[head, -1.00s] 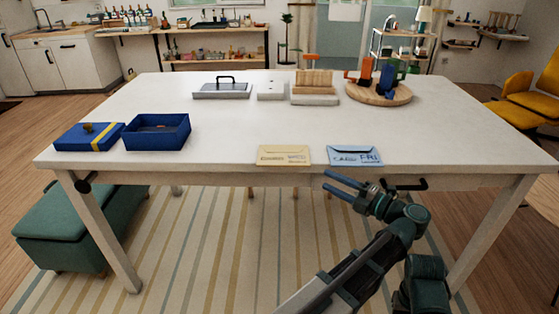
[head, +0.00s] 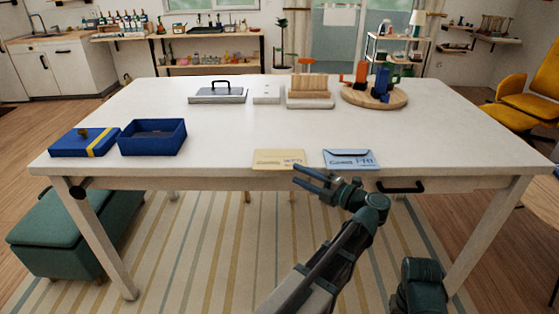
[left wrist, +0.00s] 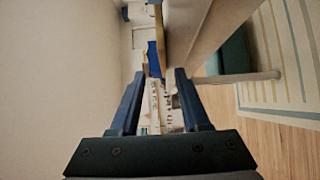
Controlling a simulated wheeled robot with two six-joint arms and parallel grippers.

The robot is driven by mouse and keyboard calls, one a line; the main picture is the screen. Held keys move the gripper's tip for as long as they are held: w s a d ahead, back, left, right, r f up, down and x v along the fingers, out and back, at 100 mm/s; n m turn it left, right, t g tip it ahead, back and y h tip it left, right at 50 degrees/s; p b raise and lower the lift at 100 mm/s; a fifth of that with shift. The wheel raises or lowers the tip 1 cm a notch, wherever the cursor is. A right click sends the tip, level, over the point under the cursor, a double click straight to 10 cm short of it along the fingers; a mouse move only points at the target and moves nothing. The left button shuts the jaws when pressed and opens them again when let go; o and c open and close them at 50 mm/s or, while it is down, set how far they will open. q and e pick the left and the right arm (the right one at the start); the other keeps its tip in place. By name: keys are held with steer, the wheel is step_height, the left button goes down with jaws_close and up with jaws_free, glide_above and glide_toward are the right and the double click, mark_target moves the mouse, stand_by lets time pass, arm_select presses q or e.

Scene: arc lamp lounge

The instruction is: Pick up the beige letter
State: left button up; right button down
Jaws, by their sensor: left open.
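The beige letter (head: 279,159) lies flat at the front edge of the white table (head: 220,150), with dark writing on it. My left gripper (head: 297,177) is open and empty, just in front of the table edge, close to the letter's lower right corner. Its fingers point left in the head view and cover a little of that corner. In the left wrist view the two dark fingers (left wrist: 160,102) stand apart. I cannot clearly make out the letter between them there.
A blue letter (head: 351,159) lies just right of the beige one. A blue open box (head: 153,138) and its lid (head: 83,142) stand at the left. A wooden rack (head: 311,88) and a round board (head: 372,98) stand at the back. The middle of the table is clear.

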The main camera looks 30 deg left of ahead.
mark_target(284, 171)
arm_select(q)
steer(key=a, duration=0.5)
steer(key=shift+a+f, duration=0.1)
steer(key=shift+f, duration=0.15)
jaws_close()
